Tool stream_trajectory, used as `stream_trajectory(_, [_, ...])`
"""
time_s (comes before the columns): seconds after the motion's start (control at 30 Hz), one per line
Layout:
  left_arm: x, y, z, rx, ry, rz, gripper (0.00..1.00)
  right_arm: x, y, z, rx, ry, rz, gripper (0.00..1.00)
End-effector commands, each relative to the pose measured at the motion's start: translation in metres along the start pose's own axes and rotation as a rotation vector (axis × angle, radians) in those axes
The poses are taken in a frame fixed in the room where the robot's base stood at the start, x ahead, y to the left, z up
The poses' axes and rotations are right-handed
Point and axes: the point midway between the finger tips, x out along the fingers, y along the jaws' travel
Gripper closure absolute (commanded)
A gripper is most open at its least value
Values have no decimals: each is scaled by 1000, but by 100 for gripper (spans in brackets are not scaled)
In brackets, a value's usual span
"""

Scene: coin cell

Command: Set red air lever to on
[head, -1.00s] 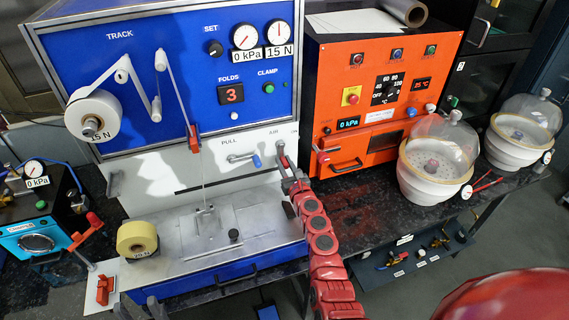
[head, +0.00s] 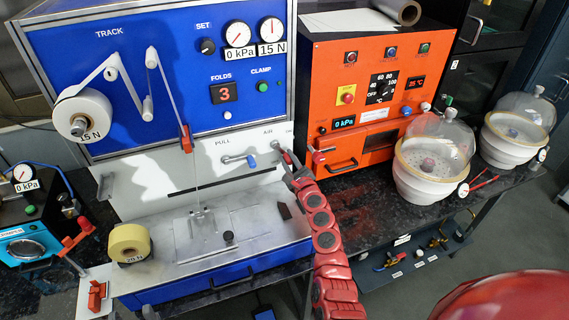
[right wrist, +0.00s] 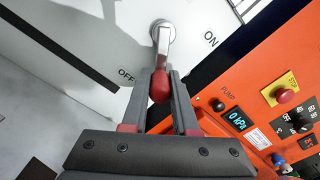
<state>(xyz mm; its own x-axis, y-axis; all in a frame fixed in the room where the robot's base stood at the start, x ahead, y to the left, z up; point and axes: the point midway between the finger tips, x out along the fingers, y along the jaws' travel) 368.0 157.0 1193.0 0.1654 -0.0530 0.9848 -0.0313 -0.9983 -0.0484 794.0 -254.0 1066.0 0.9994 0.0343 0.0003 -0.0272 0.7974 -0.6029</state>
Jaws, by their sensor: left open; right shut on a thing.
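The red air lever (right wrist: 160,88) is in the right wrist view, with a silver shank running from a round pivot (right wrist: 162,30) on the white panel down to a red knob. OFF is printed to its left and ON to its upper right; the shank points down between them. My right gripper (right wrist: 161,76) is shut on the red knob, with a finger at each side. In the head view my right gripper (head: 289,166) is at the panel's right edge below AIR, largely hiding the lever.
A blue-knobbed PULL lever (head: 240,159) is close left of the air lever. The orange oven (head: 375,85) stands close on the right. A yellow tape roll (head: 129,243) and a red clip (head: 97,296) are at the front left. Glass-domed desiccators (head: 434,165) stand far right.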

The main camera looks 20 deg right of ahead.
Motion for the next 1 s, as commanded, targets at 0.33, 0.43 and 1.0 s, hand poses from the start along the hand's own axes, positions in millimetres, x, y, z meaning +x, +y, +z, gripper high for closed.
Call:
stream_trajectory(0.33, [-13,1,2,0,0,0,50,0,-15,0,-328,2,-2,100])
stream_trajectory(0.43, [-17,1,3,0,0,0,50,0,-20,2,-424,1,-2,100])
stream_trajectory(1.0, [-37,2,6,0,0,0,50,0,-36,16,-849,0,-1,100])
